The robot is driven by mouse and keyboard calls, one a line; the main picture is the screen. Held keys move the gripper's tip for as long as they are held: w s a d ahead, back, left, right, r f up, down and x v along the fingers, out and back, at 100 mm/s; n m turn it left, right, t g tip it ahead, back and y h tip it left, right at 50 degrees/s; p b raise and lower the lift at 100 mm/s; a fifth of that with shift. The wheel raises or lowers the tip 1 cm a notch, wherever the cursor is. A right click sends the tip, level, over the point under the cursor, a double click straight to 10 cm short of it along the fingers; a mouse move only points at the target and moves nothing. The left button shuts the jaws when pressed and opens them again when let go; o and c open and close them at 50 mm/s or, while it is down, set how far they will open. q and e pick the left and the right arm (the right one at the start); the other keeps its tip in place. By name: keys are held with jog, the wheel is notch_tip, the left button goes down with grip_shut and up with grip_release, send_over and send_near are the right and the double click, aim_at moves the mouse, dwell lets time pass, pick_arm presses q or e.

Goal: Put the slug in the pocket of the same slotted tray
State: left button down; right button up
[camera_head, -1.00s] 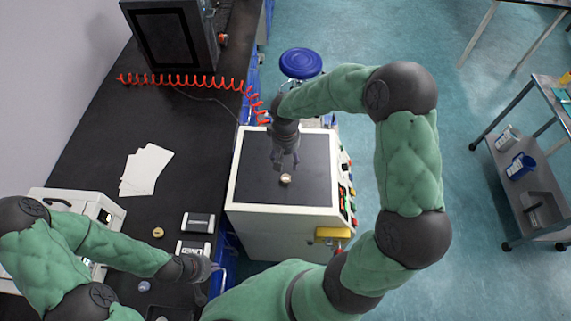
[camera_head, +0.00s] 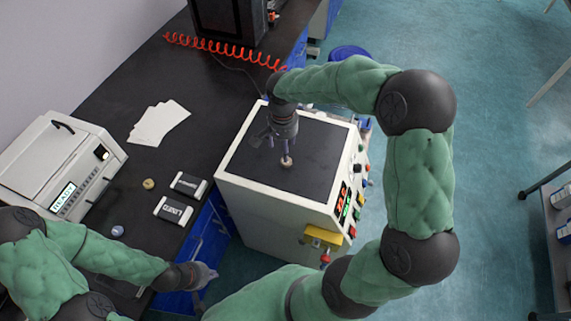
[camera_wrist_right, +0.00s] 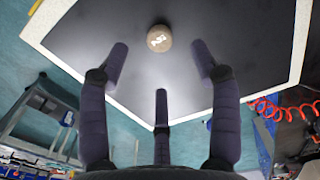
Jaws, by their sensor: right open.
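A small round tan slug with a white mark (camera_head: 287,162) lies on the dark top of the white machine; it also shows in the right wrist view (camera_wrist_right: 159,38). My right gripper (camera_head: 284,148) is just above the slug. In the right wrist view its three fingers (camera_wrist_right: 160,65) are spread and empty, with the slug beyond their tips. My left gripper (camera_head: 203,276) is beyond the bench's front edge, low in the head view; its finger opening is unclear. I cannot make out a slotted tray with a pocket; part of the bench is hidden by my left arm.
The white machine (camera_head: 265,215) has coloured knobs along its right side. On the black bench are two black-and-white labelled blocks (camera_head: 174,208), a yellowish round piece (camera_head: 149,184), a bluish piece (camera_head: 117,231), white sheets (camera_head: 158,122) and a white instrument (camera_head: 50,165). A red coiled hose (camera_head: 225,50) crosses behind.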

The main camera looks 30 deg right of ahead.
notch_tip(320, 180, down, 2)
jog(key=shift+f, duration=0.2)
jog(key=shift+w+d+f+b, duration=0.1)
jog(key=shift+d+f+b, duration=0.15)
jog(key=shift+f, duration=0.7)
jog(key=shift+s+d+f+b, duration=0.15)
jog(key=shift+f+b, duration=0.1)
jog(key=shift+f, duration=0.7)
jog(key=shift+w+d+f+b, duration=0.15)
jog(key=shift+d+f+b, duration=0.1)
jog(key=shift+f, duration=0.7)
jog(key=c, duration=1)
jog(key=shift+c, duration=0.2)
jog(key=shift+r, duration=0.1)
